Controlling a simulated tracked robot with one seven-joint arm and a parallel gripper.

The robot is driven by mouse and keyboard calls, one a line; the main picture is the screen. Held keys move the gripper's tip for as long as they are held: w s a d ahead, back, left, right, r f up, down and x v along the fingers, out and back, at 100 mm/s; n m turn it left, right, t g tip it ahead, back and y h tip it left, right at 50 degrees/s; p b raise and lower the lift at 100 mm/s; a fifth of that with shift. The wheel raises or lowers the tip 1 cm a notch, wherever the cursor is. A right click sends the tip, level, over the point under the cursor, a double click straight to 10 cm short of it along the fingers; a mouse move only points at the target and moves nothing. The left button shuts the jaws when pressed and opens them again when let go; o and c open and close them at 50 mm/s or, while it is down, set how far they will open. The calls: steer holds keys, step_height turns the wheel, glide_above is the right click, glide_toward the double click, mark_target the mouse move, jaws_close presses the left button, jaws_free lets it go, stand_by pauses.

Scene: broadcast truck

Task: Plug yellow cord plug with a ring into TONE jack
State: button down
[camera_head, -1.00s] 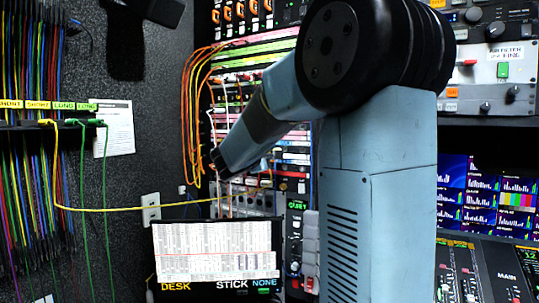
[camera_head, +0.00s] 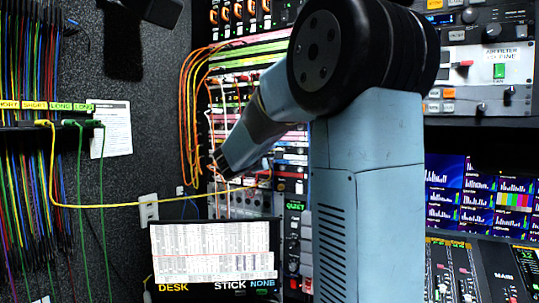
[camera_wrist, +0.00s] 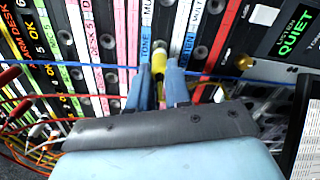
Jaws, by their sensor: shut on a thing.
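My gripper (camera_wrist: 161,80) is shut on the yellow plug (camera_wrist: 159,58) in the wrist view, with one blue finger on each side of it. In the head view the yellow cord (camera_head: 110,206) runs from the cord rack at left towards my arm's end at the panel. The fingers are too small there to make out.
Blue, red and orange cords (camera_wrist: 35,98) cross the panel near my gripper in the wrist view. A lit QUIET sign (camera_wrist: 296,35) is at right.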

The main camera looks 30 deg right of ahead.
steer(key=shift+x, duration=0.95)
steer(key=c, duration=1)
jaws_free()
steer(key=shift+a, duration=0.1)
steer(key=v, duration=1.3)
steer(key=shift+s+a+f, duration=0.1)
steer(key=shift+s+a, duration=0.15)
